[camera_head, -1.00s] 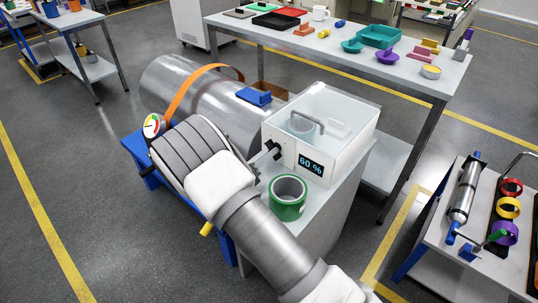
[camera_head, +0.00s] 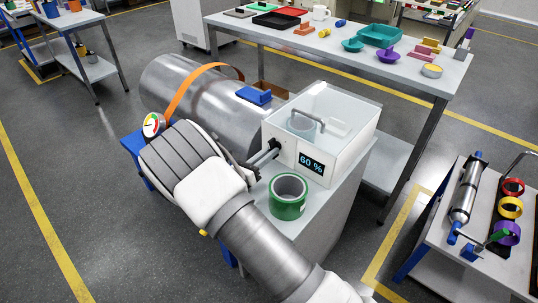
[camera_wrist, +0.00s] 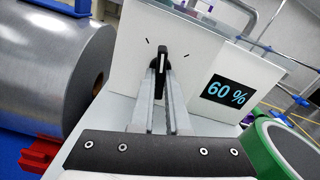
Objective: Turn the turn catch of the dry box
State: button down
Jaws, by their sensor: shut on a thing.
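The dry box (camera_head: 334,128) is a white box with a clear lid, a grey handle and a display reading 60 %. It stands on a light-topped stand. Its turn catch (camera_wrist: 161,60) is a black knob with a white line, on the front face left of the display (camera_wrist: 229,92). The white line stands about upright in the wrist view, with small black marks on the face at either side. My gripper (camera_head: 270,153) reaches the front face, and its two fingers (camera_wrist: 163,85) are closed on the catch from both sides. The fingers partly hide the catch.
A green tape roll (camera_head: 288,196) stands on the stand just right of my gripper. A large metal cylinder (camera_head: 205,100) with an orange strap lies behind my arm. A pressure gauge (camera_head: 153,125) sits at its left end.

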jog(key=m+b, duration=0.2)
jog(key=m, duration=0.4)
jog(key=shift+a+f, duration=0.15)
jog(key=m+b, duration=0.2)
jog(key=m, duration=0.3)
jog(key=shift+m, duration=0.4)
jog(key=c, duration=0.9)
grip_release()
jog(key=shift+w+r, duration=0.1)
jog(key=shift+r, duration=0.1)
jog(key=shift+a, duration=0.15)
jog(key=p+v, duration=0.3)
jog(key=v, duration=1.4)
